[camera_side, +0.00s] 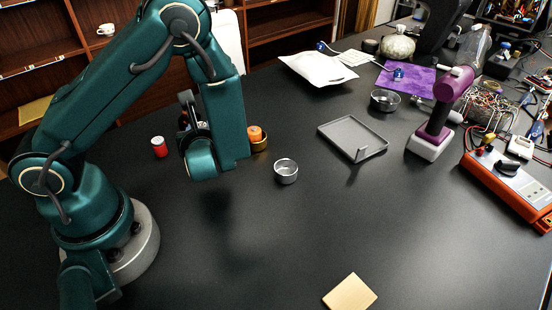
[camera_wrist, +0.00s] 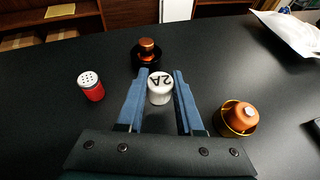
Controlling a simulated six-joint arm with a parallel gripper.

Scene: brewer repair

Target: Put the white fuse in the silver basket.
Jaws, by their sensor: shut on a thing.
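The white fuse (camera_wrist: 160,94), marked 2A on top, sits between the two blue fingers of my gripper (camera_wrist: 160,78) in the wrist view. My gripper is shut on it. In the side view the fuse and my fingers are hidden behind my arm. The silver basket (camera_side: 286,172) is a small round open cup on the black table in the side view, to the right of my arm. It looks empty. It is not in the wrist view.
A gold basket (camera_side: 259,144) holds an orange fuse (camera_wrist: 240,116), close right of my fingers. A red fuse (camera_wrist: 91,87) stands to their left. A dark basket (camera_wrist: 146,58) with a copper-coloured piece stands beyond. A grey tray (camera_side: 352,137) lies right of the silver basket; the front table is mostly clear.

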